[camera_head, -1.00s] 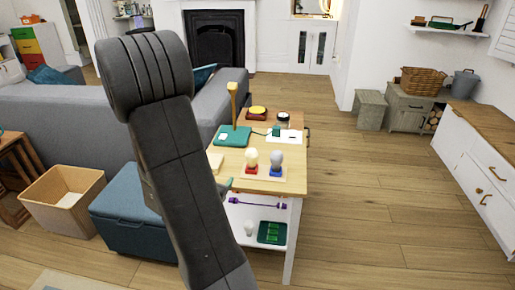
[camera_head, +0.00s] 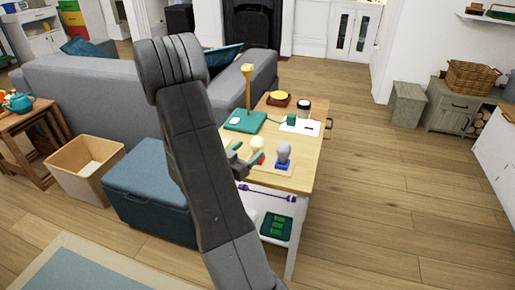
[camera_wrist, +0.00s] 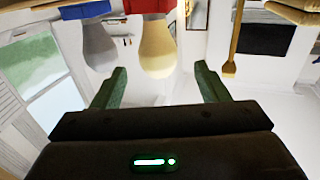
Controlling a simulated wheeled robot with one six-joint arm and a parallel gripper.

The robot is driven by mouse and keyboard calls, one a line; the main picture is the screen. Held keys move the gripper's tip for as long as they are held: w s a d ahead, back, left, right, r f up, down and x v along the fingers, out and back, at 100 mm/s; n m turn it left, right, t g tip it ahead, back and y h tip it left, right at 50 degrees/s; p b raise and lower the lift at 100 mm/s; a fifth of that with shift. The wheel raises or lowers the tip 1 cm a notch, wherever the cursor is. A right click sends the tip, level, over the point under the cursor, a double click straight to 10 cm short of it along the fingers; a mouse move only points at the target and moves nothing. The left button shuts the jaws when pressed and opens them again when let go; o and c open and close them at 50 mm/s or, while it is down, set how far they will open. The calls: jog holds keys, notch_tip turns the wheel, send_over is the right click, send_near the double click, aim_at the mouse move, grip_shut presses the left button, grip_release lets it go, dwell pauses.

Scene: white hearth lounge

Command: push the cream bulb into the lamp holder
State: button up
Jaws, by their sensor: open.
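The cream bulb (camera_head: 257,144) stands upright on a red base (camera_head: 257,159) near the table's front edge. In the wrist view, which looks inverted, the cream bulb (camera_wrist: 157,50) lies in line with the gap between my fingers. My gripper (camera_head: 245,154) is open beside the bulb in the head view; its green fingers also show in the wrist view (camera_wrist: 160,70). I cannot tell whether they touch it. The lamp, with a teal base (camera_head: 243,122) and yellow post (camera_head: 248,88), stands farther back. Its holder opening cannot be made out.
A grey bulb (camera_head: 284,150) on a blue base stands just right of the cream one. A yellow-topped round item (camera_head: 279,98) and a dark jar (camera_head: 304,107) stand behind. A purple item (camera_head: 265,193) and a green tray (camera_head: 277,227) lie on the lower shelf.

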aim_at(253, 146)
jog(key=shift+b+x, duration=0.3)
jog(key=shift+x, duration=2.6)
jog(key=shift+s+r, duration=0.1)
jog(key=c, duration=1.1)
jog(key=shift+o, duration=0.2)
